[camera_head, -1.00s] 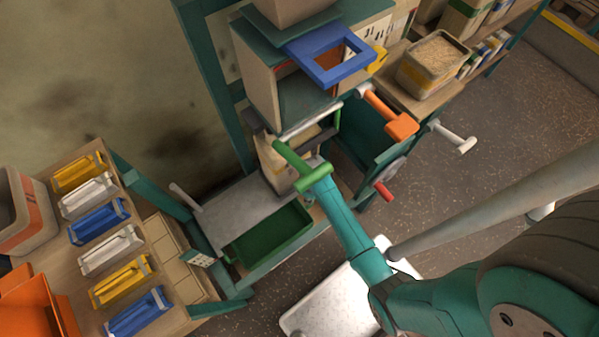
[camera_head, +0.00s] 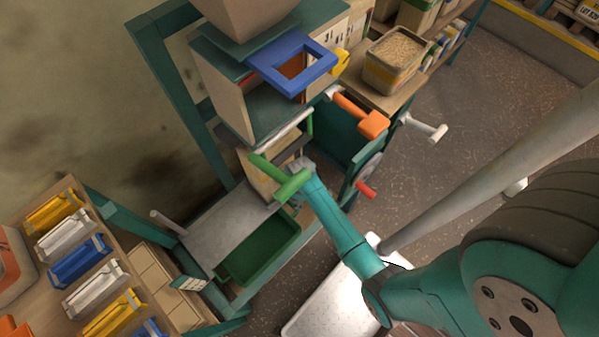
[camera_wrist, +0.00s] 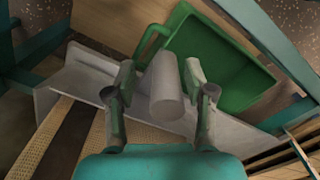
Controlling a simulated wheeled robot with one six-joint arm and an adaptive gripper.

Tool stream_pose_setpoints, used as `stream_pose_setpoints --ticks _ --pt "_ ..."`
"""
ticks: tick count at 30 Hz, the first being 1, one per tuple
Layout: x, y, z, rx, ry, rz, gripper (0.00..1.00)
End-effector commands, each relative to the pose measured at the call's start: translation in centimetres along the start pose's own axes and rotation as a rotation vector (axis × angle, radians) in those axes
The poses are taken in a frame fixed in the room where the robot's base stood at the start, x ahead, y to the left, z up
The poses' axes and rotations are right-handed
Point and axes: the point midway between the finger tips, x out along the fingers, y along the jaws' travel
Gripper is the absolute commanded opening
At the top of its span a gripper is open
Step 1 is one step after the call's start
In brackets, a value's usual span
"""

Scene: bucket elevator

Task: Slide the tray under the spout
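The green tray (camera_head: 262,252) lies at the lower end of a grey plate (camera_head: 215,230) at the foot of the machine. In the wrist view the green tray (camera_wrist: 225,60) is at the upper right, with a green loop handle on its left side. My gripper (camera_wrist: 160,70) is open, its two fingers apart. A grey cylinder (camera_wrist: 163,88) shows between the fingers with gaps on both sides; I cannot tell contact or what it belongs to. In the head view my gripper's tip is largely hidden near a green T-shaped handle (camera_head: 290,187). I cannot make out the spout clearly.
The machine has a blue frame (camera_head: 300,85), an orange handle (camera_head: 373,125), a white handle (camera_head: 430,128) and a red handle (camera_head: 366,190). A bin of grain (camera_head: 395,60) stands at the upper right. A bench with coloured holders (camera_head: 80,262) is at the left.

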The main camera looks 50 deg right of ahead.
Motion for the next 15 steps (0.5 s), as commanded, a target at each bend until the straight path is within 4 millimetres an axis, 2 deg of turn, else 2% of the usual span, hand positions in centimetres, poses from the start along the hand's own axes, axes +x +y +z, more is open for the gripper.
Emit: stream_pose_setpoints --ticks 15 --pt "0.01 -0.23 -0.13 -0.002 0.002 -0.003 0.54"
